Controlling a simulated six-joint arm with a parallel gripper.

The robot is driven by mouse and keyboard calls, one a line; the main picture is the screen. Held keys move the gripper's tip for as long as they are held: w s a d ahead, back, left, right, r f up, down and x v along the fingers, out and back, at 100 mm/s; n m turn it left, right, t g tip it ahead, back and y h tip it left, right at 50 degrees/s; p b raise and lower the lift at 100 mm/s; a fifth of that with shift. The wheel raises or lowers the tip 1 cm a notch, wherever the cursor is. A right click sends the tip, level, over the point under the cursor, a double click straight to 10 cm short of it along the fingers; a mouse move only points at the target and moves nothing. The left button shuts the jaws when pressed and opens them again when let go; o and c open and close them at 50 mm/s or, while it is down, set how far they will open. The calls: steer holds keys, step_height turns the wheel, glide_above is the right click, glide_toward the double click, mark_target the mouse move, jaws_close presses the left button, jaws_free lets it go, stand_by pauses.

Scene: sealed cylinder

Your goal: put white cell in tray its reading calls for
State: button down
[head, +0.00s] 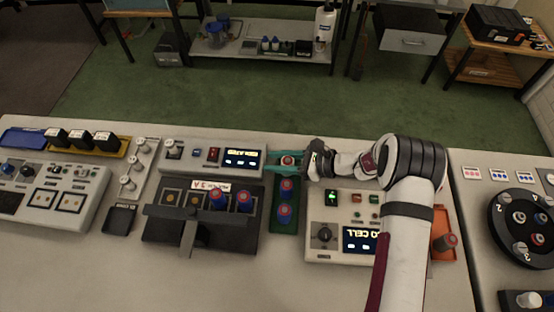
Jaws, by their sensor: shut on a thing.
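My gripper (284,162) has teal fingers and is shut on a small pale cell with a reddish top (287,160), which looks like the white cell. It is at the far end of a narrow green tray (283,229); I cannot tell whether the cell touches the tray. Two blue cells with red tops (285,210) stand in that tray. An orange tray (441,218) lies to the right, partly behind my arm, with a grey, red-topped cell (449,241) at it. The tester (320,252) has a display (360,239) reading "CELL", partly hidden by my arm, and a small lit green screen (331,198).
A black holder (165,228) with a bar holds two blue, red-topped cells (231,200). A control box with a lit display (243,158) stands behind it. A black numbered dial (508,242) is at the right. The front left bench is clear.

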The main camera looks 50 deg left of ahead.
steer(key=shift+c, duration=2.3)
jaws_free()
